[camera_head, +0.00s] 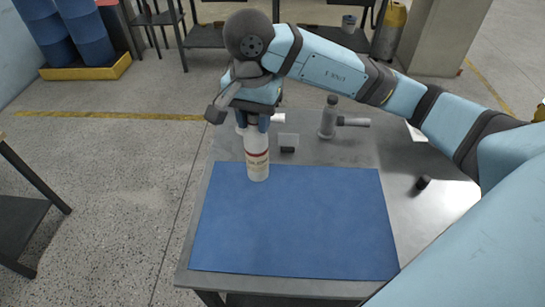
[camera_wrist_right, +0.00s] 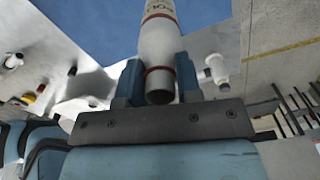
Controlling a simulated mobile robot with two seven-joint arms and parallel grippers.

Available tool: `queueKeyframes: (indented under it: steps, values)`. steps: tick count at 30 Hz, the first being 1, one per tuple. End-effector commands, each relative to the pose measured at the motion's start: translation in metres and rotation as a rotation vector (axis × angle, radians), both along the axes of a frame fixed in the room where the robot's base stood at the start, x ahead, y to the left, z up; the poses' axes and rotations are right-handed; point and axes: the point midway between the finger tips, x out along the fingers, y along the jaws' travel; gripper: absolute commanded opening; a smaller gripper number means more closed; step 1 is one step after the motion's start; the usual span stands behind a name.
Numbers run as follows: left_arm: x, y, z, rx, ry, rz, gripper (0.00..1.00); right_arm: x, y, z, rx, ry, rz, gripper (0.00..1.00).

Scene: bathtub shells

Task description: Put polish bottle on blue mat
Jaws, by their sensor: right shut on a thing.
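The polish bottle (camera_head: 257,160) is white with a red band and lettering. It is upright at the back left corner of the blue mat (camera_head: 295,225); I cannot tell whether its base touches the mat. My right gripper (camera_head: 252,120) is shut on its upper part. In the right wrist view the bottle (camera_wrist_right: 158,40) sits between the blue fingers of the gripper (camera_wrist_right: 157,82), with the blue mat (camera_wrist_right: 100,25) beyond. My left gripper is not in view.
The mat lies on a grey metal table (camera_head: 435,215). A grey bottle-like item (camera_head: 328,118) stands at the back, with a small clear-and-black item (camera_head: 287,143) nearer the mat. A small black object (camera_head: 423,182) lies at right. The mat's surface is otherwise clear.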

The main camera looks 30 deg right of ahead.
Motion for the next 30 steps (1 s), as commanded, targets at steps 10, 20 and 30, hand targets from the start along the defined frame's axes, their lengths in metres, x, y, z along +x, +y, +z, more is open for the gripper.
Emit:
queueKeyframes:
  steps: [10, 20, 30]
  values:
    - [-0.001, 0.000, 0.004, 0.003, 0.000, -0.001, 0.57, -0.001, 0.000, -0.094, 0.000, 0.005, -0.001, 0.00]
    - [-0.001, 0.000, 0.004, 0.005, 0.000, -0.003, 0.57, 0.000, 0.000, -0.135, 0.001, 0.001, 0.001, 0.00]
    - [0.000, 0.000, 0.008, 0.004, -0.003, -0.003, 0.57, 0.000, 0.000, -0.171, 0.000, 0.000, 0.001, 0.00]
